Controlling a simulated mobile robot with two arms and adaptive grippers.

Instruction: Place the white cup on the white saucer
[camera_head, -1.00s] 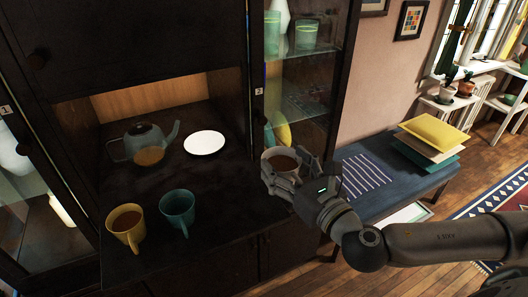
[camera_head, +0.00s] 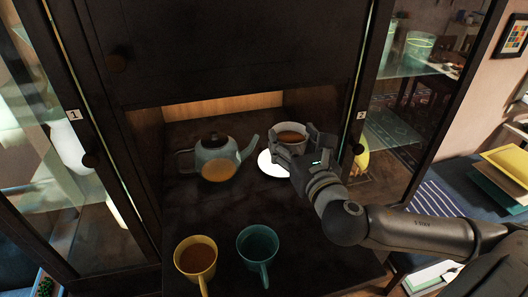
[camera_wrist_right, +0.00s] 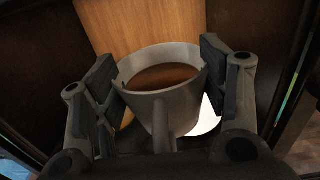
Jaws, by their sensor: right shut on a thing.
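The white cup (camera_head: 291,131), with brown liquid in it, is held upright in my right gripper (camera_head: 296,147). In the right wrist view the cup (camera_wrist_right: 163,90) sits between the two fingers of the gripper (camera_wrist_right: 170,85), its handle toward the camera. The white saucer (camera_head: 272,165) lies on the dark cabinet shelf, partly hidden by the gripper and cup. In the head view the cup overlaps the saucer's far right part; I cannot tell whether they touch. In the wrist view a bit of the saucer (camera_wrist_right: 207,120) shows behind and right of the cup. My left gripper is not in view.
A grey-blue teapot (camera_head: 216,158) stands left of the saucer. A yellow mug (camera_head: 196,258) and a teal mug (camera_head: 257,250) stand near the shelf's front. Cabinet walls and glass doors flank the niche. The shelf (camera_head: 228,212) between mugs and teapot is clear.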

